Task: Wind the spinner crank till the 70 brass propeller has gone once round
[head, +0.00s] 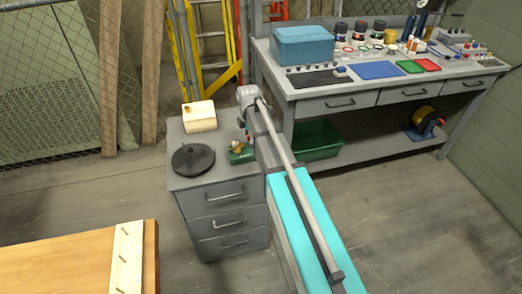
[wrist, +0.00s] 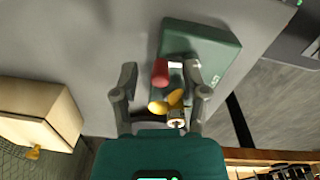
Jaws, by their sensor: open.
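The spinner has a dark green base (wrist: 215,50) on the grey cabinet top, with a red crank knob (wrist: 160,72) and a brass propeller (wrist: 167,103). In the head view its green base (head: 238,157) and brass propeller (head: 237,147) show beside my arm, which hides part of it. My gripper (wrist: 160,75) is open above the spinner. The red knob appears between its two fingers, nearer the left one; I cannot tell how far below them it is. The propeller appears lower between the fingers. The crank's arm is hard to make out.
A pale wooden block (head: 199,117) with a small brass piece and a black round disc (head: 193,158) share the grey cabinet (head: 190,183). A cluttered workbench (head: 311,91) stands behind at right. A wooden table (head: 70,255) lies at lower left.

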